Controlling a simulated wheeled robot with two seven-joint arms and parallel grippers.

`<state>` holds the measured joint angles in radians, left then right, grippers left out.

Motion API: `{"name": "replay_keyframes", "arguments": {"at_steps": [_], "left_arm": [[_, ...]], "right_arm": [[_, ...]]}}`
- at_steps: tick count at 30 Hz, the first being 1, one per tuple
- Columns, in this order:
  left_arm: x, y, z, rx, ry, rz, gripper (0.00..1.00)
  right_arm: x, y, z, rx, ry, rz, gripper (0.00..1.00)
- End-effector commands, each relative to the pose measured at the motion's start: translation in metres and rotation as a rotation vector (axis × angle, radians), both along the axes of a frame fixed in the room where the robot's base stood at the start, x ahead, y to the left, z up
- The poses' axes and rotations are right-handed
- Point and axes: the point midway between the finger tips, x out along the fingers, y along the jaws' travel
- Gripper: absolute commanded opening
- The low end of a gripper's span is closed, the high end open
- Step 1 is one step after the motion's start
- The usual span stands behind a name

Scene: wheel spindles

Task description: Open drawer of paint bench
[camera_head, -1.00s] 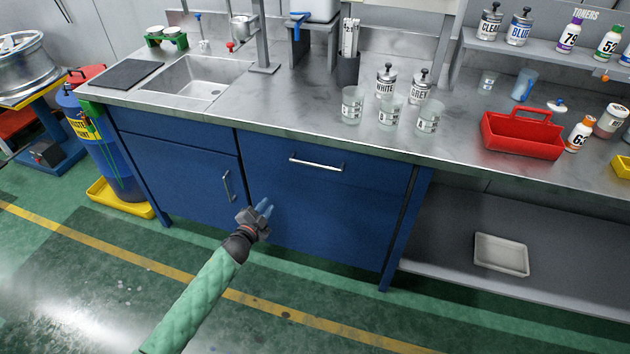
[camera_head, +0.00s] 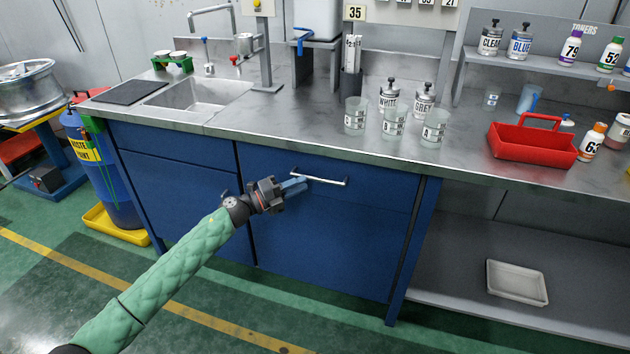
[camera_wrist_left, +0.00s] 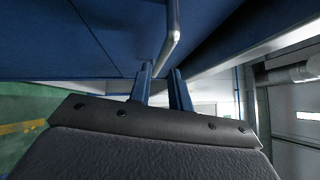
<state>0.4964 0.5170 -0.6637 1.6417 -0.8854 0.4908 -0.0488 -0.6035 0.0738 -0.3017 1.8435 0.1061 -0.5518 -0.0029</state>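The paint bench (camera_head: 330,240) is blue with a steel top. Its wide upper drawer (camera_head: 378,193) sits shut, flush with the front. The drawer has a silver bar handle (camera_head: 325,180). My left gripper (camera_head: 298,185) is at the left end of this handle, with its blue fingers pointing right toward it. In the left wrist view the fingers (camera_wrist_left: 160,82) are apart, so the gripper is open. The handle (camera_wrist_left: 173,35) runs down to the gap between the fingertips there; I cannot tell whether they touch it. My right gripper is out of view.
Glass beakers (camera_head: 394,122), paint cans (camera_head: 424,98) and a red tray (camera_head: 530,146) stand on the benchtop. A sink (camera_head: 205,95) is at the left. A blue waste drum (camera_head: 100,165) stands left of the bench. The floor in front is clear.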

Motion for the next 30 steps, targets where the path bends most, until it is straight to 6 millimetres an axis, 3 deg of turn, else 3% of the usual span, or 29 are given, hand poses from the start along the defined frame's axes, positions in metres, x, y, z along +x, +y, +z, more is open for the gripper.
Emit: {"name": "replay_keyframes", "arguments": {"at_steps": [10, 23, 26, 30], "left_arm": [[0.021, -0.042, 0.008, -0.003, 0.000, 0.002, 0.20], [0.025, -0.050, 0.007, -0.001, 0.001, 0.002, 0.20], [0.025, -0.050, 0.008, -0.001, 0.001, 0.002, 0.02], [0.025, -0.050, 0.007, -0.001, 0.001, 0.002, 0.00]], "right_arm": [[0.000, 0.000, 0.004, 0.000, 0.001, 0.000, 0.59], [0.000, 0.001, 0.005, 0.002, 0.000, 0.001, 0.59], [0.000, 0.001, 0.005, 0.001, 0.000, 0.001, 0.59], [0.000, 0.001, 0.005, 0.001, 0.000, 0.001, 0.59]]}}
